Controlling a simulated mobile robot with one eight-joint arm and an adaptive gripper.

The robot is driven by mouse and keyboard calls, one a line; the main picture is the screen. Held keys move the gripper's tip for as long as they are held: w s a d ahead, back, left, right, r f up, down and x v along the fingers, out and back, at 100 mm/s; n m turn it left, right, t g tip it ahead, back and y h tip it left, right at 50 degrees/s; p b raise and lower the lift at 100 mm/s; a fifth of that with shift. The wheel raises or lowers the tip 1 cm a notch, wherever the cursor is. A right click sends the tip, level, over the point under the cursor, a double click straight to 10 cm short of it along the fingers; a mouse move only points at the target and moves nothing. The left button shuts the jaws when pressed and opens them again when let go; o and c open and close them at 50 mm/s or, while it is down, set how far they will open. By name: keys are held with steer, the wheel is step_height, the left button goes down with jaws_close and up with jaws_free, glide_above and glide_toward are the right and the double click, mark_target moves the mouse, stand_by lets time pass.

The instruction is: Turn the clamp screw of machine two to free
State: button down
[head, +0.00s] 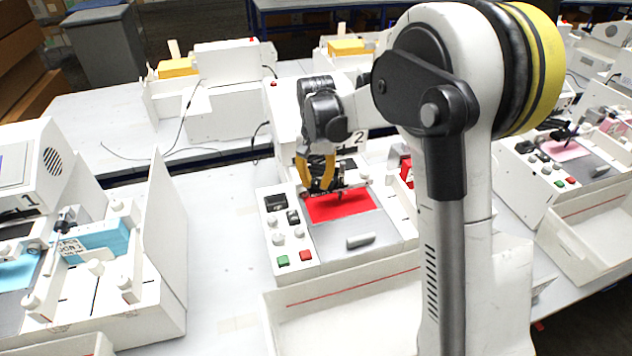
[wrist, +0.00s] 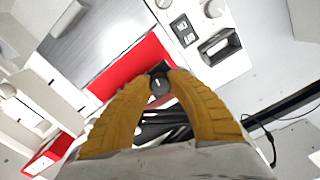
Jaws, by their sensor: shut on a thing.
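Machine two (head: 405,235), marked with a 2, stands in the middle of the head view with a red sheet (head: 340,206) on its bed. My gripper (head: 316,186) reaches down at the back left of this sheet, by the pen carriage (head: 352,186). In the wrist view, my gripper's yellow fingers (wrist: 163,76) are closed around a small dark round knob with a light mark, the clamp screw (wrist: 159,87). The red sheet (wrist: 128,70) lies beside it. In the head view the fingers hide the screw.
Machine two's control panel, with a green button (head: 283,261) and a red button (head: 306,255), lies left of the sheet. A grey handle (head: 361,240) is in front, above an open white tray (head: 345,310). Machine one (head: 170,250) stands to the left, with free table between.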

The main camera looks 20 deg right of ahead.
mark_target(316, 181)
steer(key=n, duration=0.6)
steer(key=shift+n, duration=0.3)
steer(key=n, duration=0.6)
steer(key=shift+n, duration=0.3)
steer(key=c, duration=1.2)
jaws_free()
step_height(316, 181, up, 12)
